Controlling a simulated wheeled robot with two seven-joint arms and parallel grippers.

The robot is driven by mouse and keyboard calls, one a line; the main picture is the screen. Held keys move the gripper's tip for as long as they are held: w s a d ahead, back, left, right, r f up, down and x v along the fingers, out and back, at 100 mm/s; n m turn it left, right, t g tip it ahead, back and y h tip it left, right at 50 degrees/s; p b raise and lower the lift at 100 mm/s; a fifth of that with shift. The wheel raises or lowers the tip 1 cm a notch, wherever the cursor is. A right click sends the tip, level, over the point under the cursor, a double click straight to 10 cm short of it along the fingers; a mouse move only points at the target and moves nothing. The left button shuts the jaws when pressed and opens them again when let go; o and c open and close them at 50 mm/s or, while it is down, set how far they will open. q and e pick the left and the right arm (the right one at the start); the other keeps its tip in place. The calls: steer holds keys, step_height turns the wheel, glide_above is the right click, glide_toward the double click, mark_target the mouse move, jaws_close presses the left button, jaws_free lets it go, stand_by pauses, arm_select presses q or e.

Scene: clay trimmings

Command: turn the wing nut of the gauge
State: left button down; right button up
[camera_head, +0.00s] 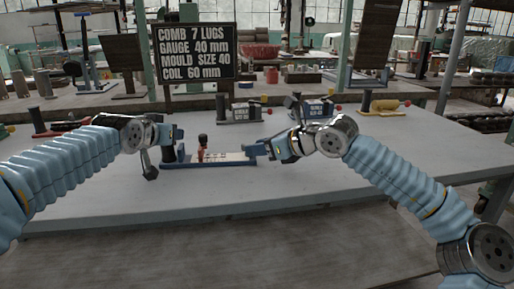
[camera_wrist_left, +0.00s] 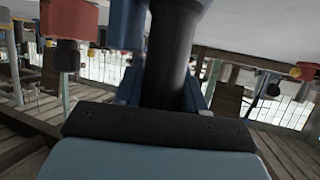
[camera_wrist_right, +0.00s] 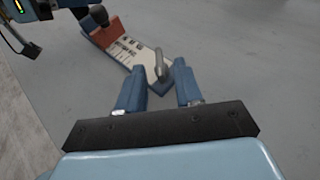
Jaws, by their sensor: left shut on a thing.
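The gauge (camera_head: 232,163) lies on the grey table, a blue base with a white scale strip and a red slider (camera_head: 202,155) topped by a black knob. My left gripper (camera_head: 172,141) is shut on the black post (camera_wrist_left: 171,50) at the gauge's left end. In the right wrist view, a small grey upright piece, seemingly the wing nut (camera_wrist_right: 159,64), stands at the near end of the scale strip (camera_wrist_right: 127,54). My right gripper (camera_wrist_right: 157,78) is open, its blue fingertips on either side of or just short of that piece; contact cannot be told.
A black sign (camera_head: 195,53) reads "GAUGE 40 mm" among other lines. Behind the gauge stand a grey device (camera_head: 242,112), a blue device (camera_head: 318,107) and a yellow one (camera_head: 384,106). A red tool (camera_head: 62,127) lies at the left. The table front is clear.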

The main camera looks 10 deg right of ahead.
arm_select(q)
steer(key=shift+f, duration=0.2)
arm_select(e)
steer(key=shift+w+a+f, duration=0.25)
steer(key=shift+w+a, duration=0.1)
steer(key=shift+w, duration=0.05)
jaws_close()
steer(key=shift+a+m+h, duration=0.1)
steer(key=shift+m+h, duration=0.2)
steer(key=shift+h, duration=0.1)
steer(key=m+h, duration=0.1)
steer(key=m+t+h, duration=0.1)
steer(key=a+m+t+h, duration=0.1)
steer(key=shift+s+m+h, duration=0.3)
steer(key=shift+s+h, duration=0.05)
steer(key=shift+h, duration=0.05)
steer(key=shift+a+f+m+t+h, duration=0.15)
steer(key=shift+m+t+h, duration=0.35)
steer(key=shift+m+h, duration=0.6)
